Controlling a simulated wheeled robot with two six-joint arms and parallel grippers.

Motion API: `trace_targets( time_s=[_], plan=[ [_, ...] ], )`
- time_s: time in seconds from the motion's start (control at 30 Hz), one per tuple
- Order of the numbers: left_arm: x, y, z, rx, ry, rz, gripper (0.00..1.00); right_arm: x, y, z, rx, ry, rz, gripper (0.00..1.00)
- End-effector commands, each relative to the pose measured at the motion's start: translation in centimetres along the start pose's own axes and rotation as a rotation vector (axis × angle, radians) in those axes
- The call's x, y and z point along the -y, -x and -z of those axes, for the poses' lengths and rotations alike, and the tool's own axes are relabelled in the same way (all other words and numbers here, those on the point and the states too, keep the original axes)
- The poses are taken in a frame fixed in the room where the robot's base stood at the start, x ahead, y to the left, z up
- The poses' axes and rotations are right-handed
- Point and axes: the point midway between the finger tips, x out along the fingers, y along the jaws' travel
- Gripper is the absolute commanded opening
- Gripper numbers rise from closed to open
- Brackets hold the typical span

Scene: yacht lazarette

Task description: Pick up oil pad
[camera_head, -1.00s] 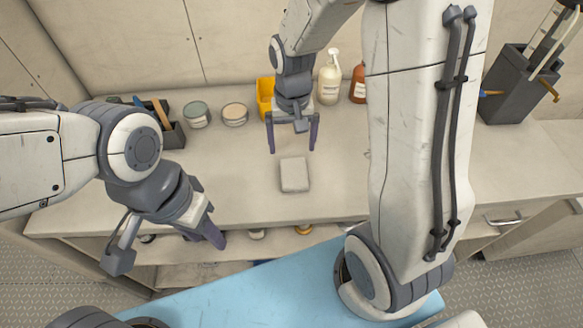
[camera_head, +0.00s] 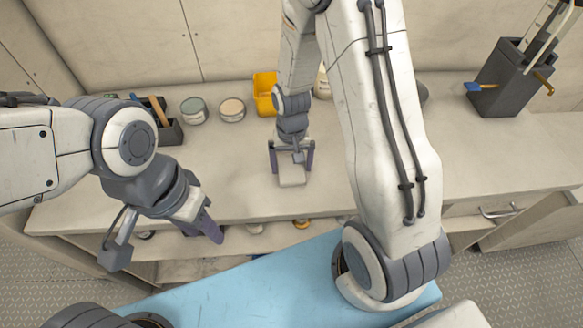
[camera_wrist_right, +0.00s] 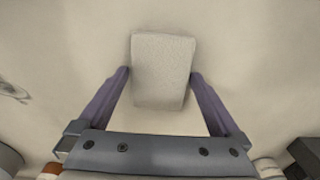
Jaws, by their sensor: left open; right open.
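The oil pad (camera_head: 292,175) is a pale, off-white block lying flat on the bench top. In the right wrist view the pad (camera_wrist_right: 163,70) lies at the top middle, its near part between my right gripper's fingertips. My right gripper (camera_head: 291,160) is open above the pad, with a purple finger on each side. In the wrist view the right gripper (camera_wrist_right: 160,74) shows gaps beside the pad. My left gripper (camera_head: 165,245) is open and empty, off the bench's front edge at the left.
Two round tins, one green-lidded (camera_head: 194,110) and one tan-lidded (camera_head: 232,109), stand behind. A yellow bin (camera_head: 265,93) is behind my right gripper. A dark holder (camera_head: 503,80) with tools stands at the back right. The bench (camera_head: 475,155) is clear on the right.

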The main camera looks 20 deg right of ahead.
Motion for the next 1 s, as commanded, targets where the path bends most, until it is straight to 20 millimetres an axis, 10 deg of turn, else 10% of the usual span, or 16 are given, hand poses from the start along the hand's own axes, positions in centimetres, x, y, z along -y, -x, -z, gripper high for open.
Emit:
trace_targets(
  time_s=[0.07,0.3,0.67,1.0],
  plan=[
    [0.0,0.0,0.0,0.000,0.000,0.000,0.43,0.0,0.0,0.0,0.000,0.000,0.000,1.00],
    [0.0,0.0,0.0,0.000,0.000,0.000,0.43,0.0,0.1,0.0,0.000,0.000,0.000,0.26],
    [0.0,-0.1,0.0,0.000,0.000,0.000,0.43,0.0,0.8,0.1,-0.003,0.000,0.001,0.26],
    [0.1,-0.9,-0.1,0.000,0.000,0.000,0.43,-1.6,5.5,-1.8,-0.003,-0.004,0.001,0.26]
  ],
)
